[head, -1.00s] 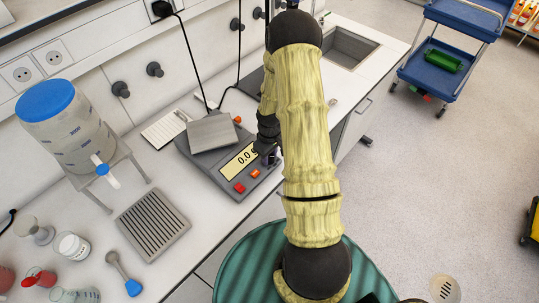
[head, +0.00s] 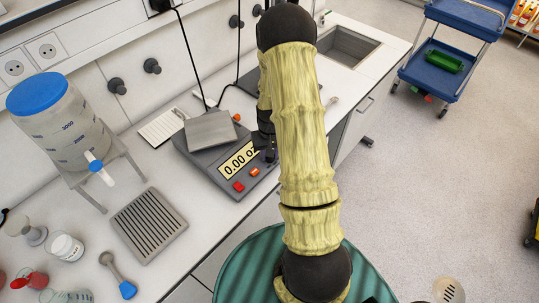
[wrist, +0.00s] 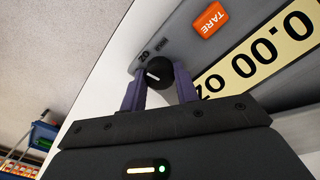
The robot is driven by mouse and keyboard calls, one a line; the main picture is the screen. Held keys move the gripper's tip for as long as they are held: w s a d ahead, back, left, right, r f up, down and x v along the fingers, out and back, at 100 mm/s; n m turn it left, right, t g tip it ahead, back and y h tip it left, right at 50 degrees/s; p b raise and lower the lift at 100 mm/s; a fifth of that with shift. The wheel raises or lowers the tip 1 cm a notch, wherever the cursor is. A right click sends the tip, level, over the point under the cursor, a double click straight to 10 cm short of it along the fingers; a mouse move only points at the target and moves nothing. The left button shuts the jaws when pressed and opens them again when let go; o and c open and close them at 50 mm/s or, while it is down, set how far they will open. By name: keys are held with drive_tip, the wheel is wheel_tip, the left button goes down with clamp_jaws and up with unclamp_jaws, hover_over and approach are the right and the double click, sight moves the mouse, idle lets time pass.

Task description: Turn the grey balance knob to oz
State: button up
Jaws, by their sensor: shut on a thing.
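The balance (head: 205,165) stands on the bench with its display (head: 238,161) lit, showing 0.00 oz. In the wrist view, the display (wrist: 257,58) shows the same digits upside down. The small dark knob (wrist: 164,73) with a white pointer mark sits on the balance's front panel beside the printed oz label (wrist: 144,57). My gripper (wrist: 160,88) is shut on the knob, with one purple finger on each side. In the head view, my arm hides the knob and most of my gripper (head: 268,152).
An orange TARE button (wrist: 211,19) is near the knob. A blue-capped water container (head: 62,120) on a stand, a grooved grey tray (head: 149,225) and a blue-ended scoop (head: 118,277) are left on the bench. A blue cart (head: 440,70) stands on the floor at right.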

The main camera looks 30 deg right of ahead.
drive_tip(key=shift+m, duration=0.9)
drive_tip(key=o, duration=1)
drive_tip(key=shift+c, duration=0.2)
drive_tip(key=shift+r+b, duration=0.1)
drive_tip(key=shift+b, duration=0.2)
wheel_tip(320, 180, up, 17)
drive_tip(key=b, duration=0.3)
drive_tip(key=shift+r, duration=0.1)
